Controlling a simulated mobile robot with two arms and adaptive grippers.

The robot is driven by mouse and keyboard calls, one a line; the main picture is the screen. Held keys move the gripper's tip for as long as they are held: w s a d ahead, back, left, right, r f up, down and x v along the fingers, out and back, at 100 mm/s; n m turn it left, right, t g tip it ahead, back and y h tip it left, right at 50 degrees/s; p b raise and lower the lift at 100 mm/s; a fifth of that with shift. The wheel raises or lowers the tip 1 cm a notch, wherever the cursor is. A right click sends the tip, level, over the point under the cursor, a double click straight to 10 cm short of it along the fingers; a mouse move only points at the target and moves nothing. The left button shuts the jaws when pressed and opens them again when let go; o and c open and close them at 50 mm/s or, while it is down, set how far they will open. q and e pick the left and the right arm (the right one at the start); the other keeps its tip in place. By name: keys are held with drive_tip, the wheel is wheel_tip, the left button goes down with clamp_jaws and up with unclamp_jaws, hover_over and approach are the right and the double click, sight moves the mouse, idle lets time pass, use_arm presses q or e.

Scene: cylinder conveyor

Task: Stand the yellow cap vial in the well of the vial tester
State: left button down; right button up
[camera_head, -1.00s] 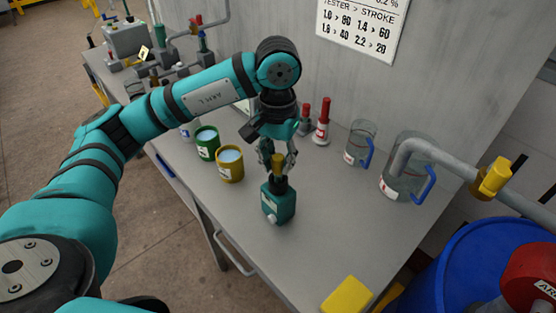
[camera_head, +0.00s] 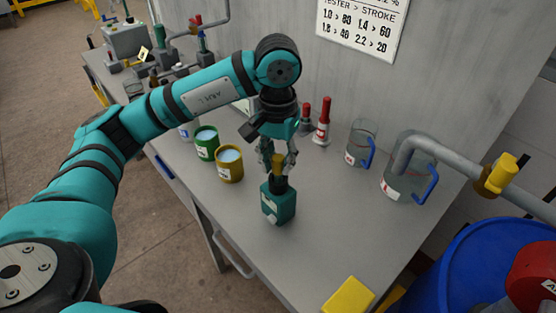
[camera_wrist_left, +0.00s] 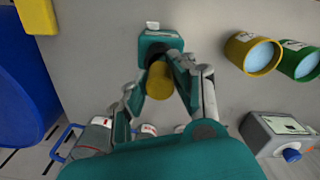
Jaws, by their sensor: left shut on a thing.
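The vial tester (camera_head: 279,207) is a small teal block with a dark collar on top, standing on the grey bench in the head view. It also shows at the top of the left wrist view (camera_wrist_left: 158,40). The yellow cap vial (camera_head: 277,162) is upright directly over the tester's collar, its yellow cap showing between my fingers. My left gripper (camera_head: 278,160) points down and is shut on it. The cap also shows between the fingers in the left wrist view (camera_wrist_left: 160,82). The vial's lower part is hidden, so I cannot tell how deep it sits. My right gripper is out of view.
A green cup (camera_head: 206,145) and a yellow cup (camera_head: 229,166) stand left of the tester. Red-topped posts (camera_head: 322,128) and glass jugs (camera_head: 361,145) stand behind and right. A yellow block (camera_head: 348,296) lies near the front edge. Bench around the tester is clear.

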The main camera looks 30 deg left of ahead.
use_arm(q)
drive_tip(key=c, duration=1)
unclamp_jaws()
drive_tip(key=shift+r, duration=0.1)
wheel_tip(320, 180, up, 12)
drive_tip(key=shift+f, duration=0.1)
